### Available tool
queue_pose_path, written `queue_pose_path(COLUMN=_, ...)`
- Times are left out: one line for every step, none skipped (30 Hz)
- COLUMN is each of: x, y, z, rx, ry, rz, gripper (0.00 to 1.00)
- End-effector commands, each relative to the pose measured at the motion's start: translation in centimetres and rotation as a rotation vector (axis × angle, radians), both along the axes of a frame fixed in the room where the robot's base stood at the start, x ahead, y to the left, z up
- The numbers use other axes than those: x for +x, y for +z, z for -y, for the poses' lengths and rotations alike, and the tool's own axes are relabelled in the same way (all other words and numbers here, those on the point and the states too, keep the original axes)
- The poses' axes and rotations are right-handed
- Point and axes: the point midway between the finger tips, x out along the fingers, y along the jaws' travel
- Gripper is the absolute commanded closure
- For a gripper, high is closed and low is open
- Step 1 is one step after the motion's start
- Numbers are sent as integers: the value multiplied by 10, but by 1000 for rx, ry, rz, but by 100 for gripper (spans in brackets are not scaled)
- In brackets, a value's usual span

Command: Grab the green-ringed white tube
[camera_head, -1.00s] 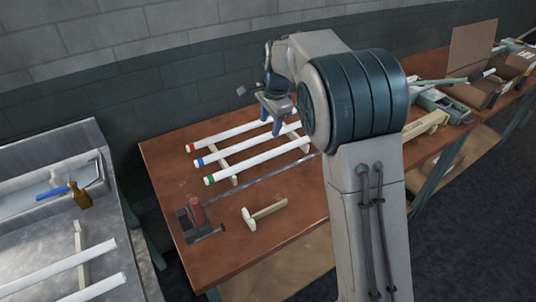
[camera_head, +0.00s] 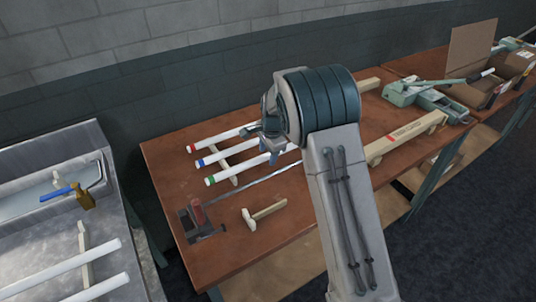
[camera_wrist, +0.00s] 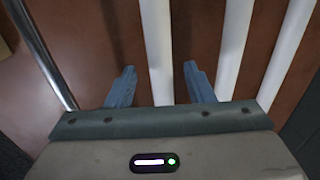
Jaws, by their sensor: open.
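The green-ringed white tube (camera_head: 242,169) lies nearest of three parallel white tubes on the brown table, its green ring at the left end in the head view. The blue-ringed tube (camera_head: 215,157) and red-ringed tube (camera_head: 207,143) lie behind it. My gripper (camera_head: 269,153) is open above the tubes, over their right part. In the wrist view, one white tube (camera_wrist: 157,45) runs between the two spread fingers of my gripper (camera_wrist: 160,82). It is the tube beside the metal rod, which matches the green-ringed one; its ring is out of that view.
A thin metal rod (camera_head: 255,182) lies in front of the tubes and shows at left in the wrist view (camera_wrist: 42,55). A wooden support (camera_head: 221,163) is under the tubes.

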Motion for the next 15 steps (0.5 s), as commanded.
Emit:
queue_pose_path(x=1, y=-3, z=0, rx=-1, ry=0, rz=-1, gripper=52)
queue_pose_path(x=1, y=-4, z=0, rx=0, ry=0, rz=0, gripper=52)
queue_pose_path(x=1, y=-5, z=0, rx=0, ry=0, rz=0, gripper=52)
queue_pose_path(x=1, y=-5, z=0, rx=0, ry=0, rz=0, gripper=52)
queue_pose_path(x=1, y=-6, z=0, rx=0, ry=0, rz=0, gripper=52)
queue_pose_path(x=1, y=-5, z=0, rx=0, ry=0, rz=0, gripper=52)
queue_pose_path(x=1, y=-5, z=0, rx=0, ry=0, rz=0, gripper=52)
queue_pose_path(x=1, y=-5, z=0, rx=0, ry=0, rz=0, gripper=52)
queue_pose_path(x=1, y=-5, z=0, rx=0, ry=0, rz=0, gripper=57)
queue_pose_path(x=1, y=-5, z=0, rx=0, ry=0, rz=0, gripper=66)
queue_pose_path(x=1, y=-5, z=0, rx=0, ry=0, rz=0, gripper=74)
queue_pose_path(x=1, y=-5, z=0, rx=0, ry=0, rz=0, gripper=85)
queue_pose_path(x=1, y=-5, z=0, rx=0, ry=0, rz=0, gripper=94)
queue_pose_path(x=1, y=-5, z=0, rx=0, ry=0, rz=0, gripper=100)
queue_pose_path(x=1, y=-5, z=0, rx=0, ry=0, rz=0, gripper=100)
